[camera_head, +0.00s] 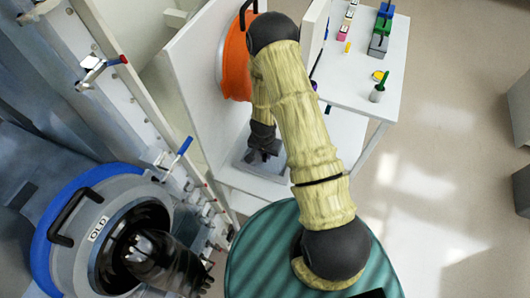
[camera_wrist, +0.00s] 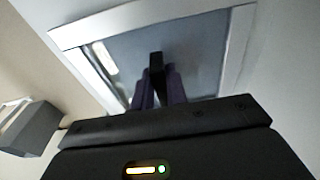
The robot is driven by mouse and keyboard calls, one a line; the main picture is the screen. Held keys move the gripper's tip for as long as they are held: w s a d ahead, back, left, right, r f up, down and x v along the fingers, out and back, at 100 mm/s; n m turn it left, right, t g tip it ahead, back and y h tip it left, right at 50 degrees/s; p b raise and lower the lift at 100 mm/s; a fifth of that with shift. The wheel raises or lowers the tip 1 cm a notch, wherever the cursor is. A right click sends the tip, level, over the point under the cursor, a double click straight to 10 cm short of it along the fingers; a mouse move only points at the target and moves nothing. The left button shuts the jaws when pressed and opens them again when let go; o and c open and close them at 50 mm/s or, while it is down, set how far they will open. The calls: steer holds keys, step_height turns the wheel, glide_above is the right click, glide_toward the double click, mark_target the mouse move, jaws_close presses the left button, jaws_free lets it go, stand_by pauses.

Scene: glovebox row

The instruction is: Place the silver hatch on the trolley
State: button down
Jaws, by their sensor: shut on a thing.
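The silver hatch (camera_wrist: 180,62) is a flat grey panel with a pale metallic frame and a dark upright handle (camera_wrist: 156,62). My gripper (camera_wrist: 158,85) is shut on that handle, with the panel beyond the fingers in the wrist view. In the head view my gripper (camera_head: 262,152) points down at the hatch (camera_head: 244,168), partly covering it, between white panels. I cannot tell whether the hatch rests on the white surface below. A white-topped trolley or table (camera_head: 350,84) stands at the upper right; its lower part is partly hidden by my arm.
An orange round hatch (camera_head: 235,62) with a black handle is against a white panel (camera_head: 195,70). Coloured blocks and a green-handled tool (camera_head: 379,90) are on the white top. Open floor (camera_head: 450,170) lies right.

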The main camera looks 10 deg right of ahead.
steer(key=shift+w+a+f+p, duration=0.1)
steer(key=shift+p, duration=0.3)
steer(key=shift+a+f, duration=0.1)
steer(key=shift+f, duration=0.2)
steer(key=c, duration=1.4)
jaws_free()
step_height(320, 180, up, 12)
steer(key=s+b, duration=0.1)
steer(key=shift+a, duration=0.4)
steer(key=shift+s, duration=0.1)
